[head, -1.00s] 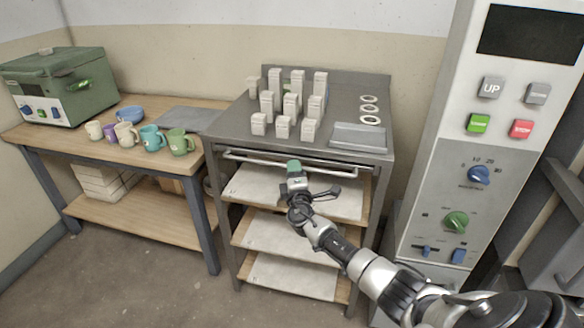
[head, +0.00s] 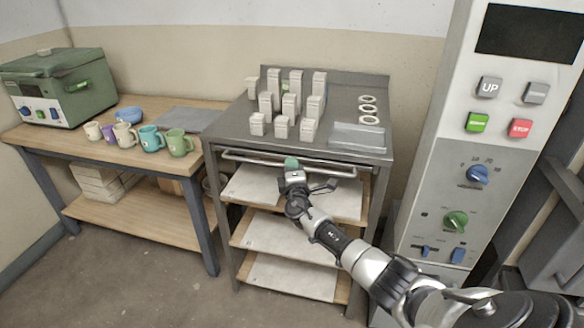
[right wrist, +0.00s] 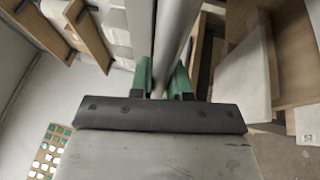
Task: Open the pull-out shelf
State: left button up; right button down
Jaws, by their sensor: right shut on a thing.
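The pull-out shelf sits under the top of the grey metal stand, with a long metal bar handle (head: 330,169) across its front. It is pushed in, or nearly so; I cannot tell exactly. My right gripper (head: 291,163) is at the middle of this bar, its green fingertips against it. In the right wrist view the green fingers of my right gripper (right wrist: 164,82) are shut on the bar (right wrist: 172,40), one on each side. The fingers hide part of the bar. My left gripper is not in view.
White blocks (head: 290,105), rings (head: 368,110) and a clear tray (head: 358,137) stand on the stand's top (head: 235,122). Lower shelves (head: 285,238) hold pale boards. A bench (head: 60,140) with mugs is left; a control cabinet (head: 440,190) is right. Floor in front is free.

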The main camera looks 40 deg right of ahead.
jog(key=s+a+p, duration=0.2)
jog(key=s+a, duration=1.3)
jog(key=a, duration=0.2)
jog(key=shift+a, duration=0.35)
jog(key=shift+s, duration=0.1)
jog(key=c, duration=1.1)
grip_release()
jog(key=b+v, duration=0.2)
jog(key=v, duration=0.8)
jog(key=shift+s+a+f, duration=0.15)
jog(key=shift+s+a, duration=0.05)
jog(key=shift+s, duration=0.15)
